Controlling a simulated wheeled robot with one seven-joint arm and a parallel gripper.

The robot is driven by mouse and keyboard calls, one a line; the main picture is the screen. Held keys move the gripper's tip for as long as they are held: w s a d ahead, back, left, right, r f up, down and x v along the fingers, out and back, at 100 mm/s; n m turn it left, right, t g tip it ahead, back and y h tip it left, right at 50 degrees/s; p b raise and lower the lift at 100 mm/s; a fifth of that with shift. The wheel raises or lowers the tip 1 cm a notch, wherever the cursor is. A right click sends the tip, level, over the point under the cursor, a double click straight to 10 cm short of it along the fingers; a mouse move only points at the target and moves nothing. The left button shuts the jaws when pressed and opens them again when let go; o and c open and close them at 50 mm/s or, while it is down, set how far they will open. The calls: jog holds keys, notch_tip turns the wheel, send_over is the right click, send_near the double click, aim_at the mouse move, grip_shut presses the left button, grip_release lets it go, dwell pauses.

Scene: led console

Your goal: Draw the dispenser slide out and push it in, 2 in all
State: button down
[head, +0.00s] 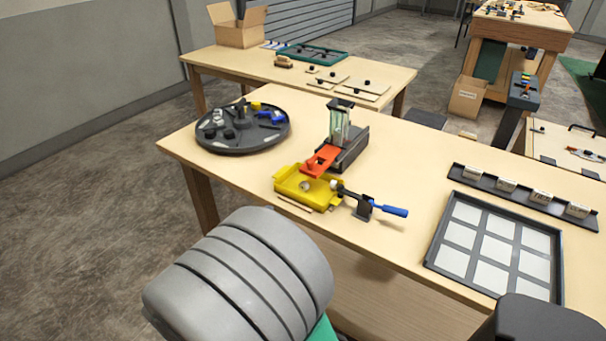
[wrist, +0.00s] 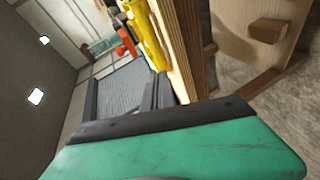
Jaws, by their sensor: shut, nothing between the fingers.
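The dispenser (head: 344,152) stands on the near table, with a dark base and a clear upright tube holding greenish contents. An orange-red sloping piece (head: 320,160) sits at its front over a yellow tray (head: 289,186); I cannot tell whether this is the slide or a chute. A blue-handled rod (head: 389,209) on a dark post stands beside the tray. My gripper (wrist: 165,122), green with a dark edge, is shut and empty in the wrist view, apart from the dispenser. It is mostly hidden in the head view.
A round dark tray (head: 242,143) with loose parts stands left of the dispenser. A framed grid of pale panels (head: 493,244) and a rack of labelled blocks (head: 523,191) lie to the right. My grey arm fills the lower foreground.

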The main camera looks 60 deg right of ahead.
notch_tip(320, 180, up, 4)
jog(key=s+d+n+h, duration=0.2)
jog(key=h, duration=0.1)
jog(key=p, duration=0.1)
send_near(300, 170)
notch_tip(300, 170, up, 3)
jog(key=w+d, duration=0.1)
jog(key=d, duration=0.1)
jog(key=shift+t, duration=0.4)
jog(key=d, duration=0.2)
jog(key=s+d+p, duration=0.1)
jog(key=d, duration=0.1)
jog(key=shift+s+p, duration=0.15)
jog(key=shift+p, duration=0.15)
jog(key=shift+s+d+f, duration=0.15)
jog(key=shift+d+f, duration=0.05)
jog(key=shift+d, duration=0.1)
